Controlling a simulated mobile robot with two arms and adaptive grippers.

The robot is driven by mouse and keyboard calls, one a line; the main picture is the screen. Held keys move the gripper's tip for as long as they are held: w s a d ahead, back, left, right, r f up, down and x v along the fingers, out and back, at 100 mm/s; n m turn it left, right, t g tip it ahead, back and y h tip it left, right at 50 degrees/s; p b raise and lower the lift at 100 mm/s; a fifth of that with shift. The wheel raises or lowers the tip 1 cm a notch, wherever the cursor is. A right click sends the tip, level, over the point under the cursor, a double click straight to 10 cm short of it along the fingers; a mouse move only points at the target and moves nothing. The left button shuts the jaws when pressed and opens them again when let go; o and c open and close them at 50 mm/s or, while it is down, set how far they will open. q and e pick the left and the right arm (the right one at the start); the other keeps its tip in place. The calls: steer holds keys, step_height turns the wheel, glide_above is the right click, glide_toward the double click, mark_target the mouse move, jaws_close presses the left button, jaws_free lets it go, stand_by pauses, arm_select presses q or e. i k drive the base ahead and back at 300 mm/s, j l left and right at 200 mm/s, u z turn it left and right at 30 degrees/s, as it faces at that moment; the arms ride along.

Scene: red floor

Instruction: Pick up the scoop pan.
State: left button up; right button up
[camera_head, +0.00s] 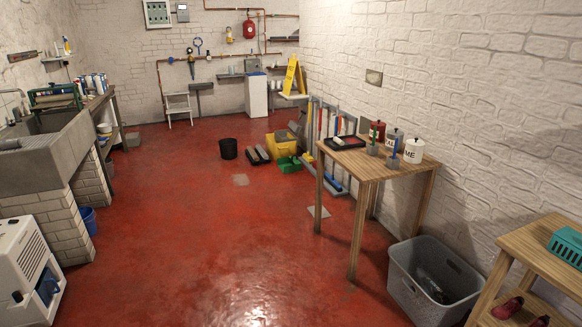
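A green, low, pan-like thing (289,166) lies on the red floor at the far middle, in front of the yellow mop bucket. It looks like a scoop pan, but it is too small in view to be certain. Neither of my grippers shows in the head view.
A wooden table (378,165) with a dark tray (345,143) and canisters stands at right. A grey basket (434,283) sits by the right wall. A black bucket (228,149) stands left of the pan. A stone sink (45,150) is at left. The middle floor is clear.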

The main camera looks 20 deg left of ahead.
mark_target(289, 162)
steer(key=i+j+u, duration=0.2)
steer(key=i+u, duration=0.5)
steer(key=i+j+u, duration=0.3)
steer(key=i, duration=0.75)
steer(key=i+l+u, duration=0.1)
steer(key=i+u, duration=0.2)
steer(key=i, duration=2.65)
steer(key=i+z, duration=0.15)
steer(key=i, duration=0.5)
steer(key=i+z, duration=0.15)
steer(key=i, duration=0.5)
steer(key=i+j+z, duration=0.15)
steer(key=i, duration=0.5)
steer(key=j, duration=0.1)
